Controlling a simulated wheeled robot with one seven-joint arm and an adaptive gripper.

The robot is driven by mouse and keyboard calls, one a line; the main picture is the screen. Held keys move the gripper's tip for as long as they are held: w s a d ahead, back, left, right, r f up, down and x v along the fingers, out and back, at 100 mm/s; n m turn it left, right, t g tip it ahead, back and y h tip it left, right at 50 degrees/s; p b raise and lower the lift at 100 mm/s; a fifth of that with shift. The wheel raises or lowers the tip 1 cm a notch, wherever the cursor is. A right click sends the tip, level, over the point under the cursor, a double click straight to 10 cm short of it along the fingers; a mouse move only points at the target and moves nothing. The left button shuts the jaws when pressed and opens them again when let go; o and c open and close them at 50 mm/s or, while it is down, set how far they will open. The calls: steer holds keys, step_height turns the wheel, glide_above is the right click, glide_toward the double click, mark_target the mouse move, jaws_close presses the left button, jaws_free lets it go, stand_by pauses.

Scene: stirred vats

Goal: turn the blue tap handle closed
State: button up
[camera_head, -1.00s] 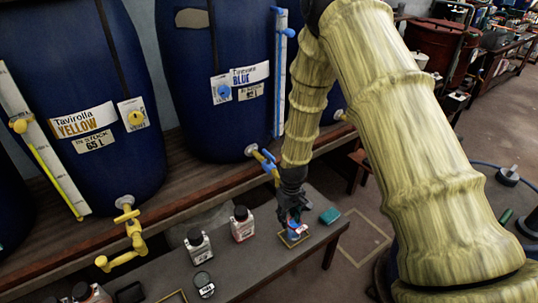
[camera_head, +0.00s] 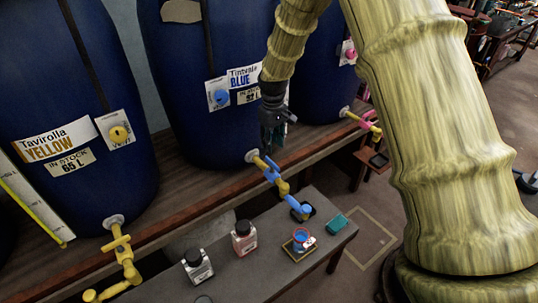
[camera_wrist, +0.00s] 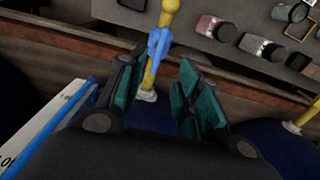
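The blue tap handle (camera_head: 271,170) sits on the yellow pipe of the vat labelled Tintivolla BLUE. In the wrist view the handle (camera_wrist: 158,48) lies roughly along the pipe, beyond my fingertips. My gripper (camera_head: 273,142) is just above the tap in the head view, pointing down. In the wrist view my gripper (camera_wrist: 158,88) is open and empty, its green-padded fingers on either side of the pipe's base and apart from the handle. Whether the valve is fully open cannot be told. A cup with blue contents (camera_head: 301,240) stands on a yellow-edged square on the grey bench.
The blue vat (camera_head: 200,110) stands close behind the tap. The bench (camera_head: 255,277) holds a red bottle (camera_head: 244,238), a white bottle (camera_head: 197,267) and a teal block (camera_head: 340,223). Yellow taps (camera_head: 122,255) and pink taps (camera_head: 362,120) project on either side.

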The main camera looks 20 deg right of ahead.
mark_target(272, 162)
steer(key=shift+w+a+f, duration=0.1)
steer(key=shift+w+f, duration=0.1)
steer(key=shift+w, duration=0.05)
steer(key=f, duration=0.2)
steer(key=f+p, duration=0.1)
steer(key=f, duration=0.2)
steer(key=f+p, duration=0.1)
steer(key=f, duration=0.2)
steer(key=shift+s, duration=0.25)
steer(key=shift+f, duration=1.05)
jaws_close()
